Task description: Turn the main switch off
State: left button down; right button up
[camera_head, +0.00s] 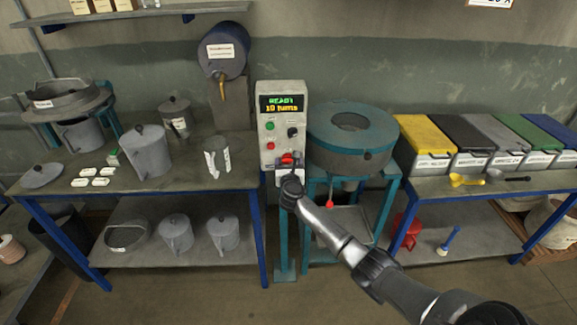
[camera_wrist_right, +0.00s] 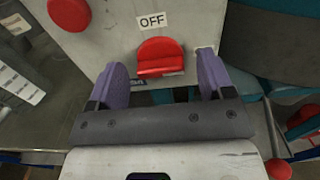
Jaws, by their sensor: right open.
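The main switch (camera_head: 287,158) is a red lever low on the front of the grey control box (camera_head: 268,130). In the right wrist view the red lever (camera_wrist_right: 160,56) sits below an OFF label (camera_wrist_right: 152,21); a lower label is mostly hidden. I cannot tell which position the lever is in. My right gripper (camera_head: 289,172) is at the box's lower front. In the wrist view its two purple fingers (camera_wrist_right: 163,72) are open, one on each side of the lever, with gaps between. My left gripper is not in view.
The box has a lit display (camera_head: 282,103), a red button (camera_head: 271,146) and a black knob (camera_head: 292,132). A teal round machine (camera_head: 330,150) stands close on the right. A table with pots (camera_head: 150,180) is left, and lidded coloured bins (camera_head: 480,140) are right.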

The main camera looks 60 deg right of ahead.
jog(key=shift+w+d, duration=0.15)
jog(key=shift+d, duration=0.1)
jog(key=shift+c, duration=0.4)
